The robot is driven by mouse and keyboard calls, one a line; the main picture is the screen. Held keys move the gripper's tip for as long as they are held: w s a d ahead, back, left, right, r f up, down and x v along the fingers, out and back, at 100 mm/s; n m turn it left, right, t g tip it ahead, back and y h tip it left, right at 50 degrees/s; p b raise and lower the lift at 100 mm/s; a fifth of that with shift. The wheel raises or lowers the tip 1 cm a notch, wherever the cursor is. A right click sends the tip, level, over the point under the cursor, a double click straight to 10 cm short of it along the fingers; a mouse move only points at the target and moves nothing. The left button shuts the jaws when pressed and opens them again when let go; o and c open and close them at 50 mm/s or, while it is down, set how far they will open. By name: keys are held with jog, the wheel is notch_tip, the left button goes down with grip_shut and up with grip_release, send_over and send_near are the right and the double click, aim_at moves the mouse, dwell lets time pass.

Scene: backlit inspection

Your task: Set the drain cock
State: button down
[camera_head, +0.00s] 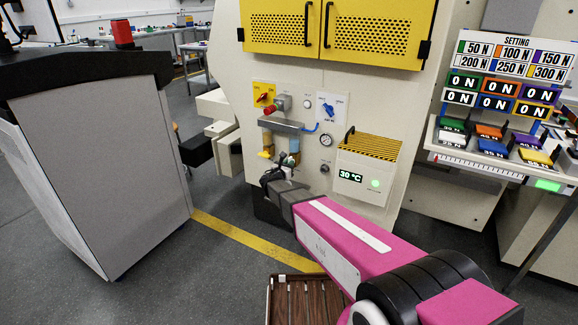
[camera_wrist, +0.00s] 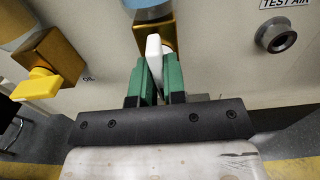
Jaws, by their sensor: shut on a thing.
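The drain cock, a brass body (camera_wrist: 166,30) with a white lever (camera_wrist: 153,46), sits under a blue bowl (camera_wrist: 146,4) on the pale machine panel in the wrist view. The lever stands nearly in line with my fingers. My gripper (camera_wrist: 157,74) has green fingers shut on the lever, one on each side. In the head view my arm reaches to the panel under the blue bowl (camera_head: 294,145), and the cock is mostly hidden there by my wrist.
A yellow handle (camera_wrist: 36,85) on another brass body is left of the cock. A round TEST AIR port (camera_wrist: 277,36) is at right. Higher on the panel are a red knob on a yellow plate (camera_head: 264,96), a blue knob (camera_head: 328,111) and a gauge (camera_head: 326,140).

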dwell(0.4)
jog(key=c, duration=1.2)
grip_release()
jog(key=shift+s+a, duration=0.1)
jog(key=shift+s, duration=0.05)
jog(key=v, duration=1)
jog(key=shift+s+a, duration=0.15)
jog(key=shift+s, duration=0.1)
